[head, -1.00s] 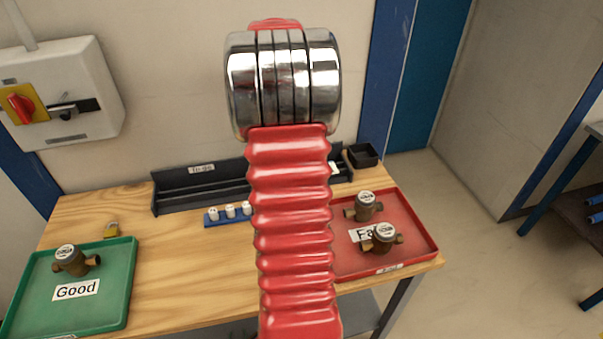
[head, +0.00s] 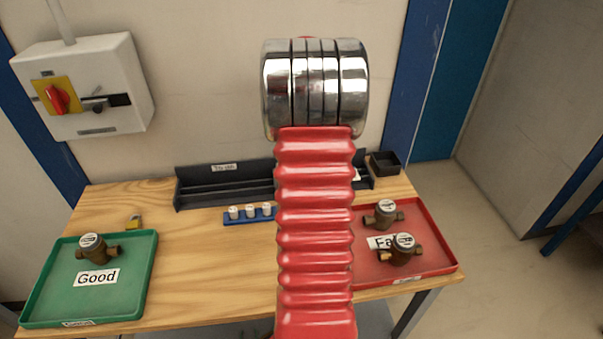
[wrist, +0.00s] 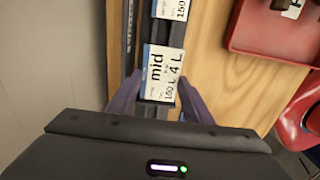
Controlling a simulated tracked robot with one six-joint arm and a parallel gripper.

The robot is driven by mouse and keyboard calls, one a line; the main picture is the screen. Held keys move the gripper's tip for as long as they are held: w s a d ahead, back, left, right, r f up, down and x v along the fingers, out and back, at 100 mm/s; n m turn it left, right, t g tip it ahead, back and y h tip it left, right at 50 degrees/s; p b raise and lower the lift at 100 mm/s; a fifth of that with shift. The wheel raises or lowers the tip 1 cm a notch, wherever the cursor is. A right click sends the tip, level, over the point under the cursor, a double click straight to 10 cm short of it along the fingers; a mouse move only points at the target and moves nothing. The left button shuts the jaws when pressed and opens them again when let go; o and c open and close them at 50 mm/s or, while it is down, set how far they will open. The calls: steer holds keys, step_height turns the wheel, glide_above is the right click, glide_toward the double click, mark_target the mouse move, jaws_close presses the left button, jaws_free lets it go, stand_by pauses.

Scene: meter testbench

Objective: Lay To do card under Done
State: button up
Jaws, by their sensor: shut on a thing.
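My gripper (wrist: 160,92) shows at the middle of the wrist view, its two fingers on either side of a white card (wrist: 162,72) printed "mid" and "4 L". It is shut on this card, which lies over the dark rack. In the head view, the black rack (head: 225,186) stands at the back of the bench with a "To do" label (head: 222,167) at its left. My red arm covers the rack's middle and hides my gripper there. No Done label can be seen. Another card (wrist: 172,8), printed "150", sits further along the rack in the wrist view.
A green Good tray (head: 60,300) with a brass meter (head: 94,248) is at the left. A red tray (head: 440,262) with two meters is at the right. A blue strip with white pieces (head: 248,213) lies before the rack. A black box (head: 384,165) stands at the back right.

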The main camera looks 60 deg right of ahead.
steer(key=shift+f, duration=2.5)
steer(key=shift+f, duration=0.15)
steer(key=o, duration=0.7)
steer(key=shift+o, duration=0.2)
step_height(320, 180, up, 12)
steer(key=shift+r, duration=0.2)
